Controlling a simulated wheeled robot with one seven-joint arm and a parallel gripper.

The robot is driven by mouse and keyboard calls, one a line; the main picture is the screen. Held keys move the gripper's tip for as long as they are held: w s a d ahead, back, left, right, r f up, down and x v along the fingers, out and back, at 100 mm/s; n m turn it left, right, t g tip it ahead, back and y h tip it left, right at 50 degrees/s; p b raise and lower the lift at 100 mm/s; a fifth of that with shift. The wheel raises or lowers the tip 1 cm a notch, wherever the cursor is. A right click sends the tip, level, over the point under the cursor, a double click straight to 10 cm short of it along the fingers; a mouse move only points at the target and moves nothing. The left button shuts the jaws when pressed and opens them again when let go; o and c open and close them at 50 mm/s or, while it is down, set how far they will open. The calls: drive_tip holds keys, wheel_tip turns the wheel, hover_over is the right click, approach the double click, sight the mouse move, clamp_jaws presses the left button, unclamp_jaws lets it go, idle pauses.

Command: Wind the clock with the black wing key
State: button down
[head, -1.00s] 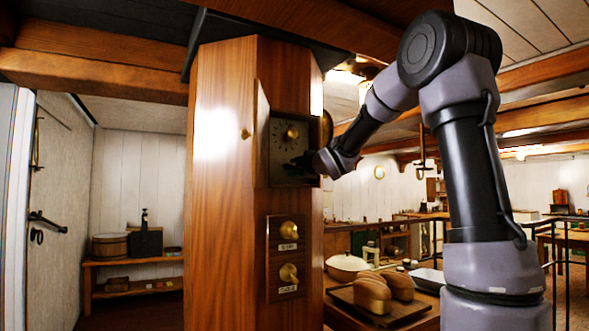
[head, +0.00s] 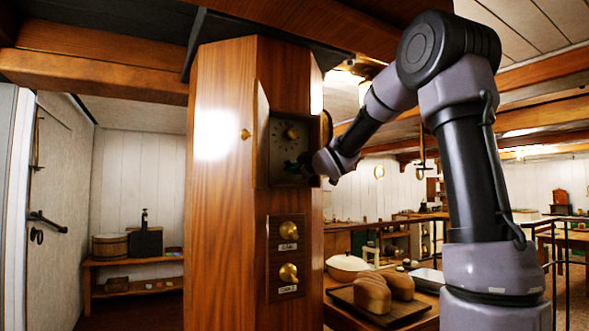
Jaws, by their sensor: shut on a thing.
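The clock (head: 281,134) has a dark square face with a brass centre and is set in a tall wooden post (head: 224,180). Its narrow wooden door (head: 262,140) stands open on the left side of the face. My gripper (head: 299,163) is at the lower right of the clock face, reaching in from the right. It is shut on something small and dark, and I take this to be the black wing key. The key's shape is too small and dark to make out, and I cannot tell whether it sits in the clock.
Two brass knobs (head: 289,230) on labelled plates are fixed below the clock. Loaves (head: 373,293) on a dark board (head: 400,317), a white pot (head: 346,267) and a tray stand on a counter at the lower right. A low bench (head: 135,262) is at the left.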

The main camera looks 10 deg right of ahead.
drive_tip(key=m, duration=0.4)
drive_tip(key=shift+m, duration=0.3)
drive_tip(key=m, duration=1)
drive_tip(key=shift+m, duration=0.3)
drive_tip(key=m, duration=1.3)
drive_tip(key=c, duration=0.9)
unclamp_jaws()
